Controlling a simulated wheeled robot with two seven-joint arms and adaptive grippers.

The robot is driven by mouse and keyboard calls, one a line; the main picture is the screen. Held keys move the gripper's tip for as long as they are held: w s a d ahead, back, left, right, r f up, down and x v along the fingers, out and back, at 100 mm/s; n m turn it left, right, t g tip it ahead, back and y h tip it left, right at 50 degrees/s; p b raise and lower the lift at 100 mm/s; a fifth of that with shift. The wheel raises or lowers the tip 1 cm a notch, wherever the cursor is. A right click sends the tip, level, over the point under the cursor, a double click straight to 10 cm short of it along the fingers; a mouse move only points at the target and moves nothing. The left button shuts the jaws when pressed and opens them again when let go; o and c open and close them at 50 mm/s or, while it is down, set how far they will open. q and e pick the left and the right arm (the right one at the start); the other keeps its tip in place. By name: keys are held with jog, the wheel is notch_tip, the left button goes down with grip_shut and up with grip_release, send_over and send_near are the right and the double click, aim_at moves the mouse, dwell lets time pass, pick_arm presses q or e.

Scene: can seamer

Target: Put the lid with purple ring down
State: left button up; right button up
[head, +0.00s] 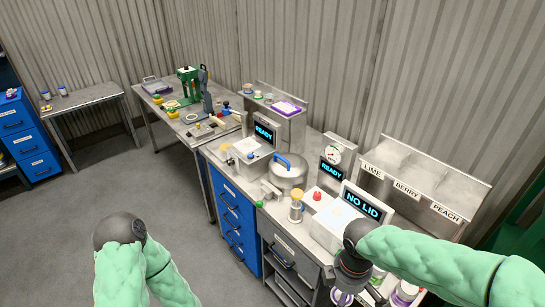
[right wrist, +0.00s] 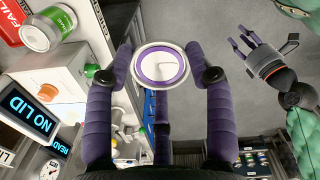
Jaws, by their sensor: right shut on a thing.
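The lid with purple ring (right wrist: 160,66) is pale and round, held face-on between the fingertips of my right gripper (right wrist: 160,60) in the right wrist view. In the head view my right gripper (head: 350,278) is at the bottom, in front of the bench; a purple-rimmed round piece below it (head: 343,298) looks like the same lid, partly cut off by the frame. My left gripper (right wrist: 250,45) shows in the right wrist view with its purple fingers spread apart and empty; in the head view only its arm shows.
A machine screen (head: 362,203) reads NO LID, with bins marked LIME, BERRY and PEACH behind it. A silver pot with a blue handle (head: 288,172) and a yellow-topped jar (head: 296,207) stand on the bench. A purple item (head: 286,108) lies on the back shelf. The floor at left is clear.

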jog(key=w+f+m+b, duration=0.2)
jog(key=w+f+m, duration=0.2)
jog(key=f, duration=0.3)
jog(key=w+f+m+b, duration=0.3)
jog(key=f+m, duration=0.2)
jog(key=f, duration=0.2)
jog(key=w+d+f+m+b, duration=0.1)
jog(key=w+f+m+b, duration=0.1)
jog(key=w+f+m, duration=0.2)
jog(key=shift+w+f+m, duration=0.3)
jog(key=shift+f, duration=1.2)
